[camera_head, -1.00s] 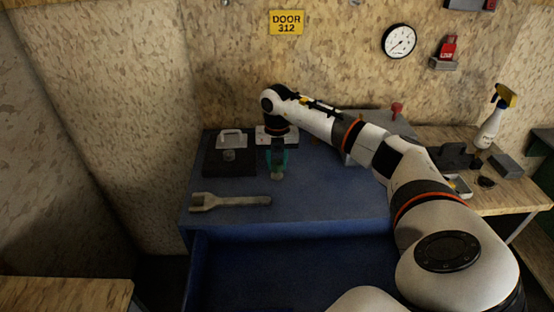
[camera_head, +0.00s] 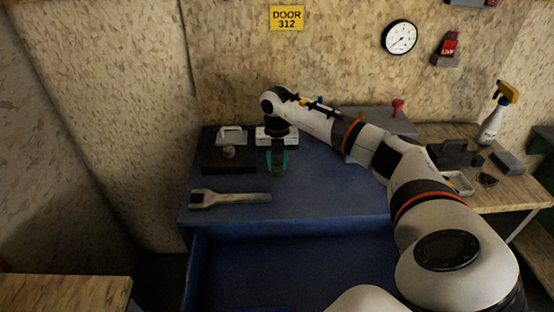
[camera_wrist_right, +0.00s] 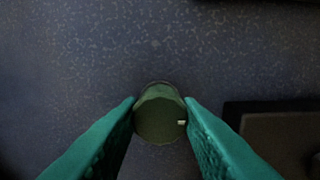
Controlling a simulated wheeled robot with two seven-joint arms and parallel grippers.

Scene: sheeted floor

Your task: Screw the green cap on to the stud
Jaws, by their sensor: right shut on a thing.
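The green cap (camera_wrist_right: 160,113) is a dark green faceted knob with a small pale mark on its right side, seen in the right wrist view. My right gripper (camera_wrist_right: 160,112) has its two teal fingers on either side of the cap and is shut on it. In the head view, my right gripper (camera_head: 277,168) points down over the blue worktop, and the cap is mostly hidden between its fingers. I cannot make out the stud for certain; a small round knob (camera_head: 229,152) sits on a dark block left of the gripper. My left gripper is not in view.
The dark block (camera_head: 212,160) and a grey wrench (camera_head: 230,198) lie on the blue worktop (camera_head: 320,195). A pale plate (camera_head: 290,138) is behind the gripper. An open blue drawer (camera_head: 300,265) is in front. A spray bottle (camera_head: 490,125) stands on the right-hand bench.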

